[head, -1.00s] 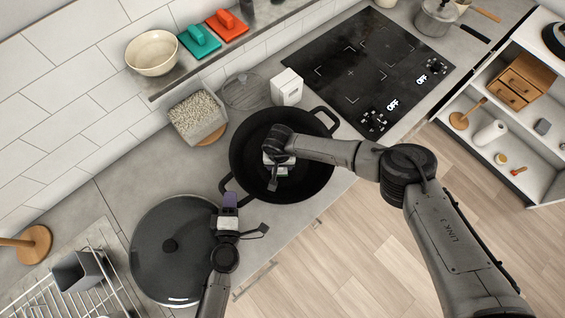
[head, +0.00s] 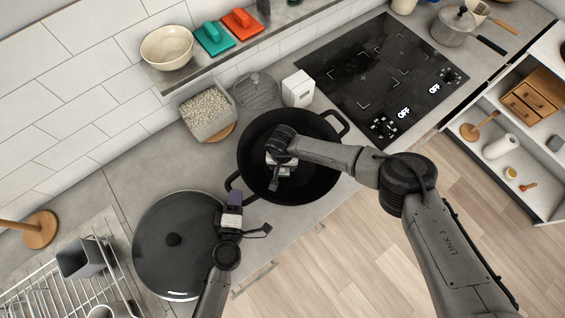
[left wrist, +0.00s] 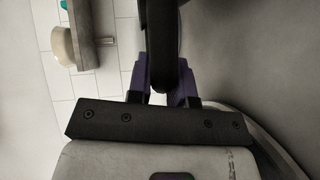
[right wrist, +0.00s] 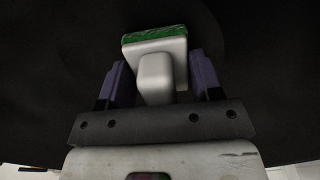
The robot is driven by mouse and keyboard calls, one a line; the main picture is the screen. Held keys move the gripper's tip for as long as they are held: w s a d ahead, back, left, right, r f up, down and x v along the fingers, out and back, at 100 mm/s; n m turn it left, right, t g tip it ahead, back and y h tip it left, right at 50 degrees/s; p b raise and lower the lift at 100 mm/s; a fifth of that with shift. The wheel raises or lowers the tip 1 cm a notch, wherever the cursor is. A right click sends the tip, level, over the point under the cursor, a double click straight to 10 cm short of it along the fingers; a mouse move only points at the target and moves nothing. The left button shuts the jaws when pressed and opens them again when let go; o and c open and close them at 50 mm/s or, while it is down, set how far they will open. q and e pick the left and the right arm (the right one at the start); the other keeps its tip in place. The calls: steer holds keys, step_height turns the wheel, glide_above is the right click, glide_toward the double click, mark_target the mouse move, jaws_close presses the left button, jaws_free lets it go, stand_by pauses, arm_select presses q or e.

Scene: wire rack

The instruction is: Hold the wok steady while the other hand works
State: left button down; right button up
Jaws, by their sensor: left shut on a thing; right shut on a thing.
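The black wok (head: 315,165) sits on the counter in the head view, with a loop handle at each side. My left gripper (head: 235,197) is shut on its left handle, and the dark handle (left wrist: 163,45) shows between the purple fingers in the left wrist view. My right gripper (head: 279,172) is inside the wok, shut on a white scrubber (right wrist: 156,70) with a green pad. The right wrist view shows the scrubber's white grip between the purple fingers and the dark wok surface beyond. My arm hides part of the wok's interior.
A large dark lid (head: 165,270) lies left of the wok, beneath my left arm. A white box (head: 298,89), a grey container (head: 206,112) and a round mesh item (head: 257,92) stand behind it. The cooktop (head: 365,75) is behind right; a wire rack (head: 45,295) is front left.

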steer(key=shift+s+d, duration=0.2)
steer(key=shift+d, duration=1.25)
steer(key=shift+d, duration=0.15)
steer(key=shift+s+d+r, duration=0.1)
steer(key=shift+d, duration=0.45)
steer(key=shift+a, duration=0.2)
steer(key=shift+w+a, duration=0.2)
steer(key=shift+a, duration=1.1)
steer(key=shift+a, duration=0.15)
steer(key=shift+w+a, duration=0.1)
steer(key=shift+a, duration=0.4)
